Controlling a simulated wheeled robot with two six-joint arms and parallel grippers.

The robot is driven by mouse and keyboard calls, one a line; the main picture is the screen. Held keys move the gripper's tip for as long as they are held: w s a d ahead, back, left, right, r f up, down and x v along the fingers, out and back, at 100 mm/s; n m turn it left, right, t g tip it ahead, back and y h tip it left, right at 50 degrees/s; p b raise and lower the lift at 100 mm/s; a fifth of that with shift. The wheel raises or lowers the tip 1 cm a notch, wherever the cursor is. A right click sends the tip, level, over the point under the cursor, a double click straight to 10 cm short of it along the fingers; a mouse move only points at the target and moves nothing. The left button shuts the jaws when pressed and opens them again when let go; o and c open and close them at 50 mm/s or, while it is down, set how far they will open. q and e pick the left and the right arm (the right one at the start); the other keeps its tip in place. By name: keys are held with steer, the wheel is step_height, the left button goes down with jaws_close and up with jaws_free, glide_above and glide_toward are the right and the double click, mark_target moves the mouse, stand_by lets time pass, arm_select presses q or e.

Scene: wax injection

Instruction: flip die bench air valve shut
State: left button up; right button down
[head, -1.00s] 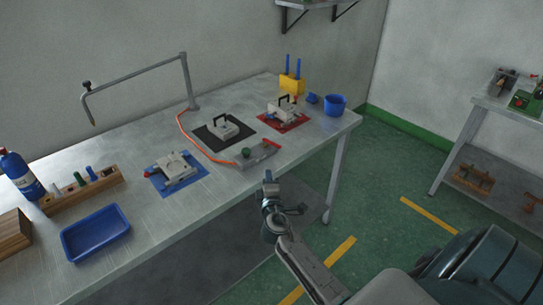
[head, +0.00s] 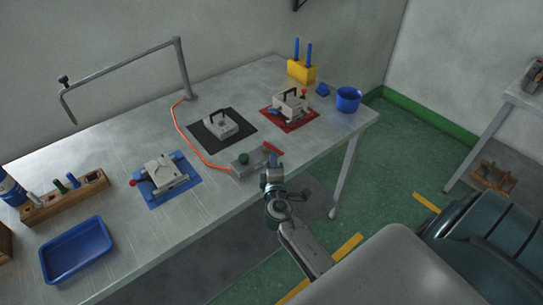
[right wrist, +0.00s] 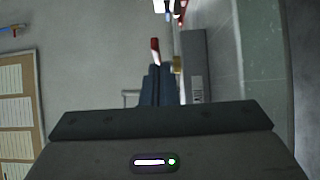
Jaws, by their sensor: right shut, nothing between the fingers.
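My right gripper (head: 272,177) is shut and empty, just in front of and below the lever in the head view. In the right wrist view, the red lever (right wrist: 155,48) stands just beyond the tips of my closed fingers (right wrist: 158,72); I cannot tell whether they touch. A brass fitting (right wrist: 177,66) and the grey block (right wrist: 194,65) are beside it. My left gripper is not in view.
An orange hose (head: 181,130) runs from the block to a bent post (head: 183,70). Dies stand on black (head: 245,120), red (head: 290,126) and blue (head: 160,198) mats. A blue cup (head: 348,99) is near the right corner. Open floor lies right of the bench.

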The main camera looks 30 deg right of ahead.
steer(key=shift+d, duration=0.3)
steer(key=shift+a+r, duration=0.1)
steer(key=shift+a, duration=0.1)
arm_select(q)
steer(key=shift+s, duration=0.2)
arm_select(e)
steer(key=shift+d, duration=0.15)
